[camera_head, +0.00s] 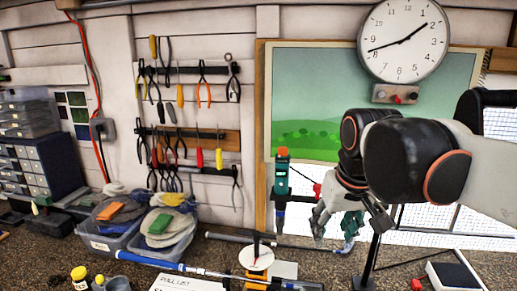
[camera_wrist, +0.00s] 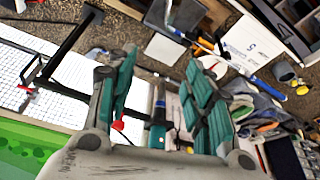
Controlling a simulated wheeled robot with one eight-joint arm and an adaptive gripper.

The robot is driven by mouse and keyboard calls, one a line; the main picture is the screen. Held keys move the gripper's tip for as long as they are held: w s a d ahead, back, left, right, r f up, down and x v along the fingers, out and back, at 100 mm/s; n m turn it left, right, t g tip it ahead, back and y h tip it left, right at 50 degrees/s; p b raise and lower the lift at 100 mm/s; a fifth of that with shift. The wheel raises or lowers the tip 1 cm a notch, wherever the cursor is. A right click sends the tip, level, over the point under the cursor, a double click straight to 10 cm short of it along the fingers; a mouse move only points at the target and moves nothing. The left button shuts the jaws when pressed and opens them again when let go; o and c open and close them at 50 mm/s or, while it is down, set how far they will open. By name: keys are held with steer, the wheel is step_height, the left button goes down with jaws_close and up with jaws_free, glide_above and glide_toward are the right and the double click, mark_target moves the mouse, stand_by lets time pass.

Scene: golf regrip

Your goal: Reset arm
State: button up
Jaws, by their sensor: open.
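My gripper (camera_head: 335,232) hangs over the workbench at right of centre in the head view, below my black and white arm links. In the wrist view my gripper (camera_wrist: 160,72) shows two separated fingers with green pads. The fingers are open and nothing sits between them. A golf club shaft with a blue section (camera_head: 150,261) lies along the front of the bench. Another dark club or grip (camera_head: 228,237) lies farther back, its right end running behind my gripper. Whether the fingers touch it cannot be told from these views.
A teal-topped tool (camera_head: 281,180) stands upright just left of my gripper. A white disc on an orange-based holder (camera_head: 256,258) is in front. Bins of cloths (camera_head: 110,243) stand left. A black post (camera_head: 371,262) and tray (camera_head: 453,275) are at right. Tools hang on the wall.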

steer(key=s+d+f+t+b, duration=0.1)
steer(key=s+f+b, duration=0.3)
steer(key=f, duration=0.4)
steer(key=s+d+f+t+b, duration=0.1)
steer(key=s+d+f+b, duration=0.1)
steer(key=f, duration=0.6)
steer(key=s+d+f+m+t+b, duration=0.1)
steer(key=s+f+b, duration=0.4)
steer(key=f, duration=0.3)
steer(key=shift+s+d+f+b, duration=0.25)
steer(key=shift+s+f+b, duration=0.15)
steer(key=shift+b, duration=0.5)
steer(key=shift+w, duration=0.1)
